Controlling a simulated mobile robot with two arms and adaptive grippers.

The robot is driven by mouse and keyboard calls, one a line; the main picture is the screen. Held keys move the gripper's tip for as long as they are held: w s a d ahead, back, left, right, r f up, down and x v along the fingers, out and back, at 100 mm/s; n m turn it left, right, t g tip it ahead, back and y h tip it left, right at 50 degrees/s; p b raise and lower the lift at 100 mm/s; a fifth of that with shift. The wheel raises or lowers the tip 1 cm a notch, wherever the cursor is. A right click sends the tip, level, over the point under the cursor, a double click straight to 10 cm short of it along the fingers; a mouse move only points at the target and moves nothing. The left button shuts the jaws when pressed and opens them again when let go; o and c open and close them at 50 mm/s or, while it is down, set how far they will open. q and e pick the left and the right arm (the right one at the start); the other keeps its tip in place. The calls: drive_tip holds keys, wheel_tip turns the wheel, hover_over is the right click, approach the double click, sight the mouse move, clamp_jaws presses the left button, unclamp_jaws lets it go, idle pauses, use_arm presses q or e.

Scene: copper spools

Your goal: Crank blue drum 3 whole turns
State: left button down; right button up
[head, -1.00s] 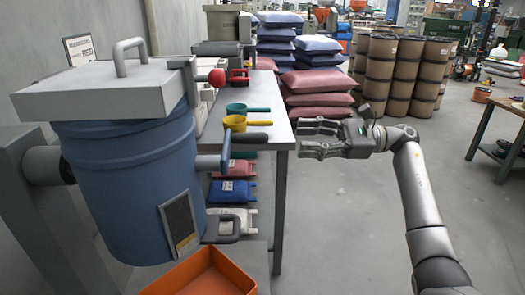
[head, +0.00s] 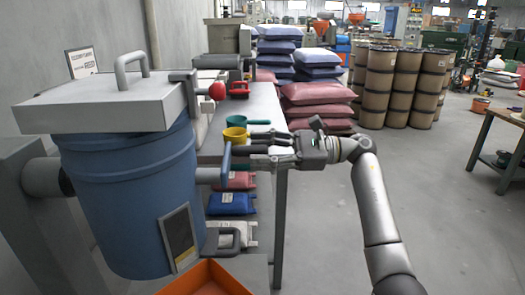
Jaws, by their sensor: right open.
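The blue drum (head: 125,200) hangs on the left under a grey lid with a handle on top. A crank (head: 226,163) sticks out from its right side, with its arm pointing up and a dark grip reaching right from its top. My right gripper (head: 250,151) is open. Its fingers point left and lie around or very near the dark grip, which they partly hide. I cannot tell whether they touch it. My left gripper is not in view.
A grey bench (head: 265,105) behind the crank holds a yellow cup (head: 235,134), a green scoop (head: 250,122) and a red clamp (head: 239,88). An orange bin (head: 205,279) sits below the drum. Open floor lies to the right.

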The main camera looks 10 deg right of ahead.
drive_tip(key=shift+c, duration=0.4)
clamp_jaws()
drive_tip(key=shift+f, duration=0.15)
